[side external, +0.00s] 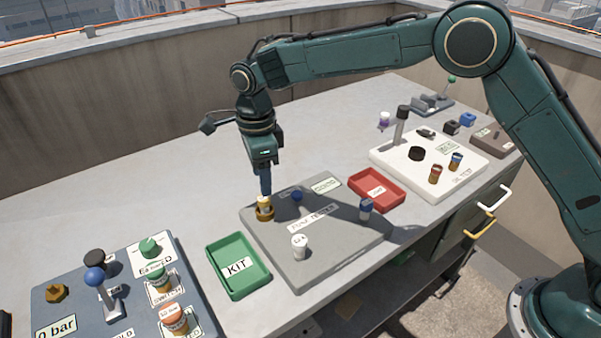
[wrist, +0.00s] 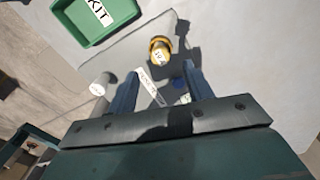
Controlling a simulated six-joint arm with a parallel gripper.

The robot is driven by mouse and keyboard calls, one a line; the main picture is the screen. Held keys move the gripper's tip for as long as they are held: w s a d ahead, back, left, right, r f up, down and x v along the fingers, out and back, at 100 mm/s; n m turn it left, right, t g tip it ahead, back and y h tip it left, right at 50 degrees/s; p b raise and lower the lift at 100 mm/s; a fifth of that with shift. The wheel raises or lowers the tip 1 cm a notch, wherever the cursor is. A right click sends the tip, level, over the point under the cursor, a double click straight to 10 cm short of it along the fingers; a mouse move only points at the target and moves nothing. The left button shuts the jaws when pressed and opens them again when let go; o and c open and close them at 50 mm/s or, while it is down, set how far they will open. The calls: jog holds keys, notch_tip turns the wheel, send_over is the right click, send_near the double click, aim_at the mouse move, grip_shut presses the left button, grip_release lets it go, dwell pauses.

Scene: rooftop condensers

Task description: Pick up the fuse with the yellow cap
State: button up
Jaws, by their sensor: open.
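The fuse with the yellow cap (side external: 264,210) stands upright near the left side of the grey board (side external: 345,250). Its yellow rim and pale labelled top also show in the wrist view (wrist: 160,51). My gripper (side external: 265,190) points down directly over this fuse, fingertips close to its top. In the wrist view my gripper (wrist: 161,69) is open and empty, and the fuse shows just past the fingertips, between their lines. A small blue piece (side external: 297,196) is just right of the fingers.
A green KIT tray (side external: 238,288) lies left of the board and a red tray (side external: 377,205) right of it; both look empty. A blue-grey control panel (side external: 75,315) is at front left. A white board (side external: 385,157) with several parts is farther right. Back-left bench surface is clear.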

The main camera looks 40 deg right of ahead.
jog(key=shift+f, duration=0.85)
jog(key=shift+f, duration=2.6)
grip_shut()
jog(key=shift+r, duration=0.15)
notch_tip(320, 180, up, 20)
